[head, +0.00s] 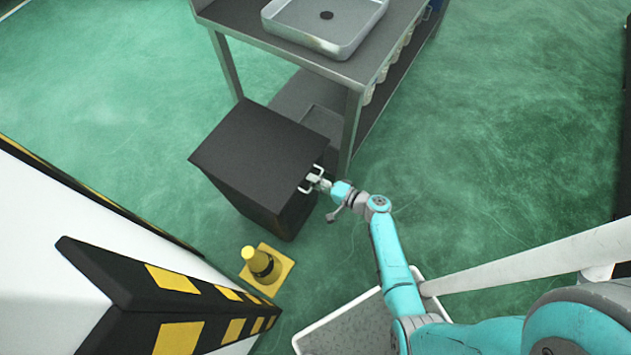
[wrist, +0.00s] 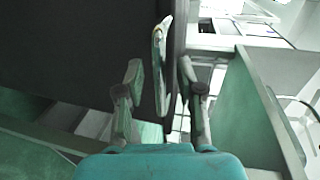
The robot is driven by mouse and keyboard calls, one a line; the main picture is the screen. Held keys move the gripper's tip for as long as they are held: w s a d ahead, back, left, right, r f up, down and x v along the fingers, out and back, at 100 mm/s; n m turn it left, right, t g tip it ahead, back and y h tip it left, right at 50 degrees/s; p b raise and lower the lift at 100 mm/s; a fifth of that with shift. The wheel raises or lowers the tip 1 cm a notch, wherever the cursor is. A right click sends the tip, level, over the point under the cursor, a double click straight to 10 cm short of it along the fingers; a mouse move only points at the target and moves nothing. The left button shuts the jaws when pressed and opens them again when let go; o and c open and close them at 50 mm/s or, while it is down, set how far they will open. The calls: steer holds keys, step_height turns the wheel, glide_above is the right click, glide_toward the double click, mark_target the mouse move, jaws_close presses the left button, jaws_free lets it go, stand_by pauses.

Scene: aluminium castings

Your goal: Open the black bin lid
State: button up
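The black bin (head: 262,195) stands on the floor beside the metal sink table. Its flat black lid (head: 255,148) is down, and a light metal handle (head: 304,187) sits at its right edge. My gripper (head: 316,179) is at this handle, reaching in from the right. In the wrist view the gripper (wrist: 159,70) is open, with one finger on each side of the upright pale handle (wrist: 160,55). Gaps show between the handle and both fingers. The dark bin surface (wrist: 75,40) fills the upper left of that view.
The sink table (head: 355,75) with a grey basin (head: 330,45) stands behind the bin. A yellow and black bollard (head: 258,262) and a striped barrier (head: 180,310) are in front, at lower left. A grey tray (head: 335,318) lies below my arm. Green floor at right is clear.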

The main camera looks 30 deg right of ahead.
jaws_close()
steer(key=shift+r, duration=0.15)
